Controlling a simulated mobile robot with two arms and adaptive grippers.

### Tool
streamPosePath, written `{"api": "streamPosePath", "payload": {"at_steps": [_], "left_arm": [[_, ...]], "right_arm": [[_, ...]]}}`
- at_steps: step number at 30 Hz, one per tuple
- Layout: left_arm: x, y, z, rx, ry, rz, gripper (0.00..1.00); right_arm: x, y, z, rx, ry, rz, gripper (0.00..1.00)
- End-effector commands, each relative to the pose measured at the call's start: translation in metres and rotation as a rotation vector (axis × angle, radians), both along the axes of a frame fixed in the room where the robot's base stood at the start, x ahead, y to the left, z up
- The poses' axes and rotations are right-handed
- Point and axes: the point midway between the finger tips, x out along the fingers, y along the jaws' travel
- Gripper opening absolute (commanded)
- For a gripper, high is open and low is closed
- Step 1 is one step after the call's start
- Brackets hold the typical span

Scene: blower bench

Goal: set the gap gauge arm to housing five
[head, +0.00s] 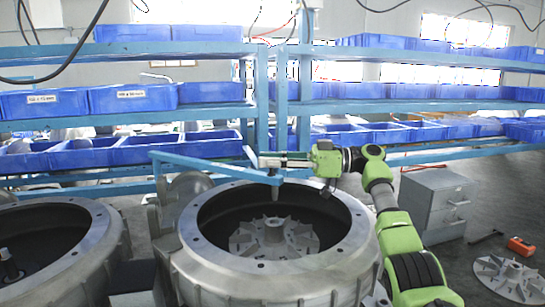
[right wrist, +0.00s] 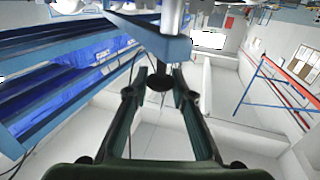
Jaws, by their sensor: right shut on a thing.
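The blue gap gauge arm (head: 205,165) runs from a post at the left to a point above the centre housing. A short grey probe (head: 275,192) hangs from its end, over the impeller (head: 275,238) inside the round grey housing (head: 350,243). My right gripper (head: 272,160) is shut at the arm's end, reaching in from the right. In the right wrist view its fingers (right wrist: 160,84) close on a small dark knob below the blue arm (right wrist: 152,38). The contact is partly hidden in the head view. I cannot read any housing number. My left gripper is not in view.
Another grey housing (head: 100,250) stands at the left with a dark shaft inside. Blue racks with blue bins (head: 132,98) run behind. A grey cabinet (head: 425,205) stands at the right. A loose impeller (head: 507,278) and an orange tool (head: 520,246) lie at the lower right.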

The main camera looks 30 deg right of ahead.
Motion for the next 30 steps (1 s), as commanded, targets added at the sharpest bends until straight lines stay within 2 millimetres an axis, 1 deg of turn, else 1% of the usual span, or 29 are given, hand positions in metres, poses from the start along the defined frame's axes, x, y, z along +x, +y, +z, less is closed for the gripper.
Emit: {"api": "streamPosePath", "payload": {"at_steps": [14, 15, 16, 17, 26, 30], "left_arm": [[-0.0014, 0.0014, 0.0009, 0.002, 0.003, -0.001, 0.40], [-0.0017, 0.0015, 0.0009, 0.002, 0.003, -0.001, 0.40], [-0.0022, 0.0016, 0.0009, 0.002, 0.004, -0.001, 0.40], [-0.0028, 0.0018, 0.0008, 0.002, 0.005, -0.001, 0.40], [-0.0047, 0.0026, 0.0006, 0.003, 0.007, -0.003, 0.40], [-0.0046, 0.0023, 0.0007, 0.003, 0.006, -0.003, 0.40]], "right_arm": [[0.0022, -0.0038, 0.0006, 0.001, -0.001, -0.007, 0.00], [0.0021, -0.0038, 0.0008, 0.002, -0.001, -0.008, 0.30], [0.0020, -0.0038, 0.0008, 0.000, -0.001, -0.007, 0.38], [0.0020, -0.0037, 0.0009, 0.001, -0.001, -0.007, 0.40], [0.0013, -0.0024, 0.0006, 0.001, -0.001, -0.002, 0.40], [-0.0026, -0.0102, 0.0006, 0.001, -0.001, -0.004, 0.40]]}}
